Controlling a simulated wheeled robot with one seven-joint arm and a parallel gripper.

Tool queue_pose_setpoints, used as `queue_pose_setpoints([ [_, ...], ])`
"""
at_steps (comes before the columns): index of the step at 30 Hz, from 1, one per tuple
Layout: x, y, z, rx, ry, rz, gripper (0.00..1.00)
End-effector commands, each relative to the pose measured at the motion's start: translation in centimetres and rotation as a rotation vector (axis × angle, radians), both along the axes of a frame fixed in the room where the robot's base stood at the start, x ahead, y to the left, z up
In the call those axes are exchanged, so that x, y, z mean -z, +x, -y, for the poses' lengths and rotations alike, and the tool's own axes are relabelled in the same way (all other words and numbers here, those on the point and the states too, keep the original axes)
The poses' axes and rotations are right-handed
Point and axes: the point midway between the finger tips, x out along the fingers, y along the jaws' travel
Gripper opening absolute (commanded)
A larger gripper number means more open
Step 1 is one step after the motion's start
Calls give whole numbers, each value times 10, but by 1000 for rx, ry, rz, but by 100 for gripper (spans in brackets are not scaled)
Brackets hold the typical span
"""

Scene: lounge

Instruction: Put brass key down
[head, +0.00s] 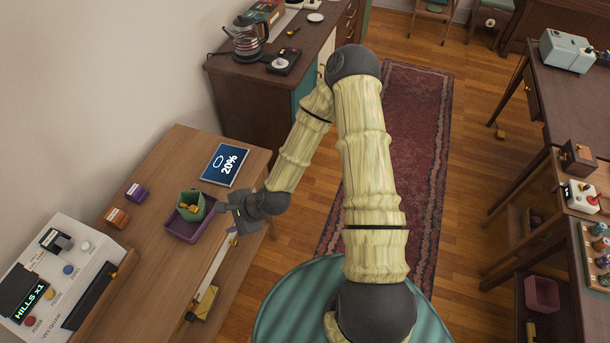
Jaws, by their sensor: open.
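My gripper (222,207) is open, just right of a small green container (191,198) on the wooden table at the left. The green container stands in a purple tray (182,232). A small yellow-orange piece (188,209) shows at the green container; it may be the brass key, but it is too small to tell. No key can be made out clearly between my fingers, which are seen from behind and partly hidden by the wrist.
A dark cabinet with a coffee pot (245,40) is behind.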

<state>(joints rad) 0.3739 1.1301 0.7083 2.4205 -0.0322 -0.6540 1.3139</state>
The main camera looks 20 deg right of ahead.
Motion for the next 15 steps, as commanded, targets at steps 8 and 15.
queue_pose_setpoints([
  [8, -30, -9, 57, -404, -367, 136, 45],
  [15, -76, -18, 107, -705, -625, 202, 45],
])
